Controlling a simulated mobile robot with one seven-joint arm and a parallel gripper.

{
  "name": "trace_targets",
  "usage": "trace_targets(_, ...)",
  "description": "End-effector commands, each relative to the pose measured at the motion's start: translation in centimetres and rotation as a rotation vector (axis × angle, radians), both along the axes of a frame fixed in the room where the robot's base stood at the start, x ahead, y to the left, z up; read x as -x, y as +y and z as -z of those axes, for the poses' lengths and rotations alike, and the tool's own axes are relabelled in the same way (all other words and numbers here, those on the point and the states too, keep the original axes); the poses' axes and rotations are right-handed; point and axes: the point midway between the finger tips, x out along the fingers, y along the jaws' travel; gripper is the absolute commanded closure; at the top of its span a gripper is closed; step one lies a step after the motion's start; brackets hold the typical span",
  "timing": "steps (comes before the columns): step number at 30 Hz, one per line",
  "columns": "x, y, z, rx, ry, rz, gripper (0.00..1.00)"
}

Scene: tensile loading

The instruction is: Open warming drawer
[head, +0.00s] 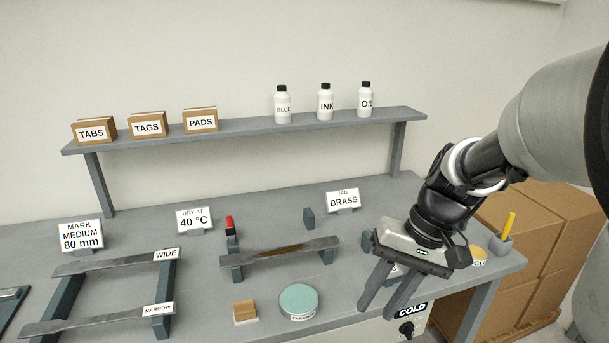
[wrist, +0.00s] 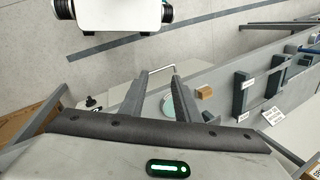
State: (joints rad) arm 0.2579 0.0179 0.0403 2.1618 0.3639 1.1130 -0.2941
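The warming drawer's pale front (head: 372,334) shows only partly below the bench's front edge in the head view. A COLD label (head: 410,309) and a black knob (head: 407,328) are on it at the right. In the wrist view, a thin silver bar handle (wrist: 161,69) lies just beyond and between the fingertips of my gripper (wrist: 159,82). My gripper (head: 377,314) is open and empty, with its fingers apart and pointing down over the bench's front edge. I cannot tell whether the fingers touch the handle. In the head view the handle is hidden.
A round green-topped tin (head: 299,301) and a small brown block (head: 245,311) stand on the bench (head: 205,290), left of my gripper. Cardboard boxes (head: 545,235) are stacked beyond.

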Motion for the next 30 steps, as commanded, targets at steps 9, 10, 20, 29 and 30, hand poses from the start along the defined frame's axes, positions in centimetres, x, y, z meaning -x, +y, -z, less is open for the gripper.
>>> trace_targets(9,-4.5,-1.4,13.7,-0.381,0.238,0.114,0.71)
trace_targets(10,-4.9,-1.6,15.0,-0.423,0.254,0.128,0.71)
trace_targets(20,-7.3,-3.5,28.8,-0.862,0.31,0.312,0.71)
trace_targets(29,-7.6,-3.5,32.5,-0.994,0.294,0.377,0.71)
trace_targets(30,-7.7,-3.2,32.6,-0.994,0.294,0.377,0.71)
